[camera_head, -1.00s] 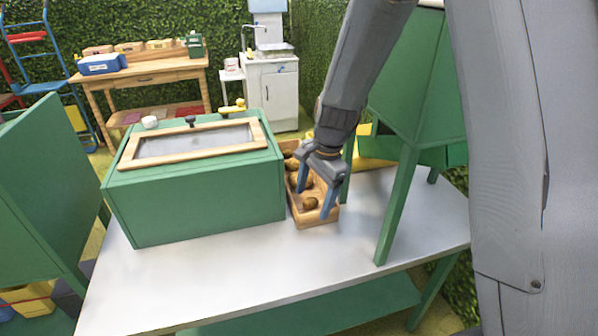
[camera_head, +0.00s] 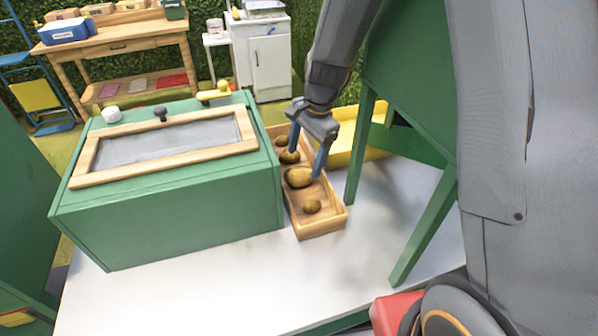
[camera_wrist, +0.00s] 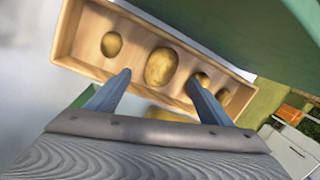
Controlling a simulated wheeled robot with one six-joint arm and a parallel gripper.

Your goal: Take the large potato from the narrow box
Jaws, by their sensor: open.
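The narrow box (camera_head: 325,223) is a long open wooden tray beside the green chest. It holds several potatoes in a row. The large potato (camera_head: 299,177) lies near its middle, and it also shows in the wrist view (camera_wrist: 161,67) as the biggest one. A small potato (camera_head: 312,206) lies nearer the front end, and smaller ones (camera_head: 289,156) lie behind the large one. My gripper (camera_head: 304,167) is open and empty over the box. In the wrist view its blue fingertips (camera_wrist: 158,80) are spread with the large potato between and beyond them; contact is not visible.
A green chest (camera_head: 180,215) with a wood-framed lid stands close on the left of the box. Green legs (camera_head: 425,228) of a stand rise on the right. A yellow tray (camera_head: 350,142) is behind. The white tabletop (camera_head: 220,285) in front is clear.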

